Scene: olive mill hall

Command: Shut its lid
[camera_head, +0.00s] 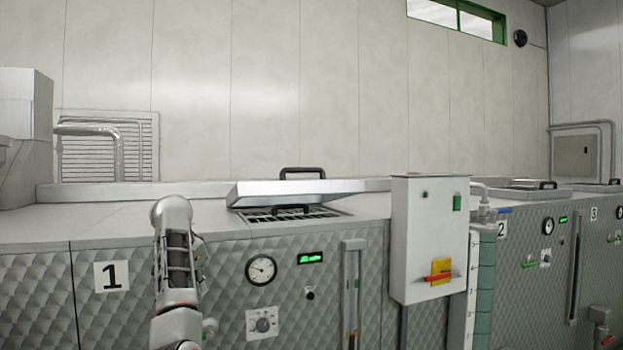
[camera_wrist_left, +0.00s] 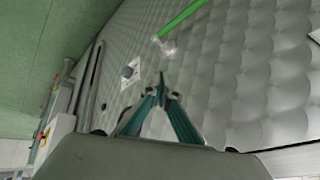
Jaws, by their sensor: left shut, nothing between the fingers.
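The metal lid (camera_head: 275,193) of the machine marked 1 is raised at a shallow tilt above a barred opening (camera_head: 315,213). One dark handle (camera_head: 303,170) stands above the lid and another (camera_head: 290,209) shows at its near edge. My left arm rises in front of machine 1, left of the lid and apart from it; its fingertips cannot be made out in the head view. In the left wrist view, my left gripper (camera_wrist_left: 162,88) has its fingers together, empty, near the quilted metal front. My right gripper is not in view.
A white control box (camera_head: 430,238) with a red and yellow switch stands right of the lid. A gauge (camera_head: 261,270) and a knob (camera_head: 263,322) are on the front. A green bar (camera_wrist_left: 184,18) lies beyond my left fingertips. The machine top (camera_head: 125,220) is clear at left.

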